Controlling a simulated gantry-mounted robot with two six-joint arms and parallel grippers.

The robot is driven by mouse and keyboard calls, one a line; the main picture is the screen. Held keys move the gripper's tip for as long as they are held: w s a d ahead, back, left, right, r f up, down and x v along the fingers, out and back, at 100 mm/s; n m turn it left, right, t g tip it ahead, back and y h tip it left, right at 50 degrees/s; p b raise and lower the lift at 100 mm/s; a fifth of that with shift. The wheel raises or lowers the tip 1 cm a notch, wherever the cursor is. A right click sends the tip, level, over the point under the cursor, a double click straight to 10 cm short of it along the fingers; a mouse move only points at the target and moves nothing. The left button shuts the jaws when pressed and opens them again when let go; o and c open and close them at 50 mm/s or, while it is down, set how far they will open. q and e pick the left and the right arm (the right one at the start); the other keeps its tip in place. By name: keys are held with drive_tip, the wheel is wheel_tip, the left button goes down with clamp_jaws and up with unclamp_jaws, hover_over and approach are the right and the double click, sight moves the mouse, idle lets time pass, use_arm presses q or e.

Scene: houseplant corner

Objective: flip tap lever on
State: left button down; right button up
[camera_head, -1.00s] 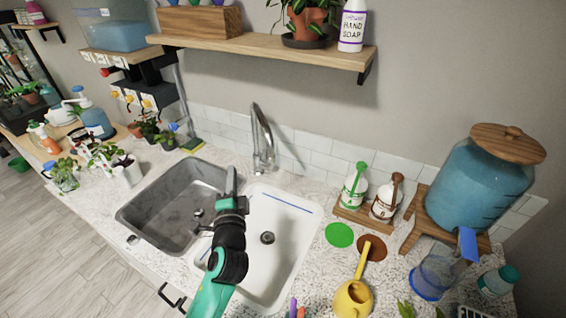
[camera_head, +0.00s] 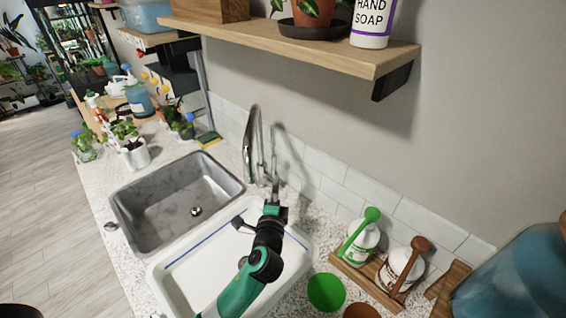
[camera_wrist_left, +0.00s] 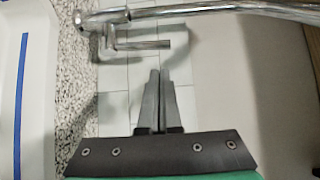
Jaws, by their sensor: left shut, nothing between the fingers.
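My left gripper (camera_head: 274,182) is just to the right of the tap base. Its fingers are shut with nothing between them. In the left wrist view the fingertips (camera_wrist_left: 160,74) sit a little below the lever, with a visible gap in the picture. My right gripper is not in view.
The tiled wall (camera_head: 325,165) is close behind the tap. A wooden shelf (camera_head: 290,38) hangs above.

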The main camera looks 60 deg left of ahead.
sight(273, 169)
use_arm(q)
drive_tip(key=b+x, duration=0.1)
drive_tip(key=x, duration=0.9)
drive_tip(key=shift+w+b, duration=0.1)
drive_tip(key=shift+b, duration=0.2)
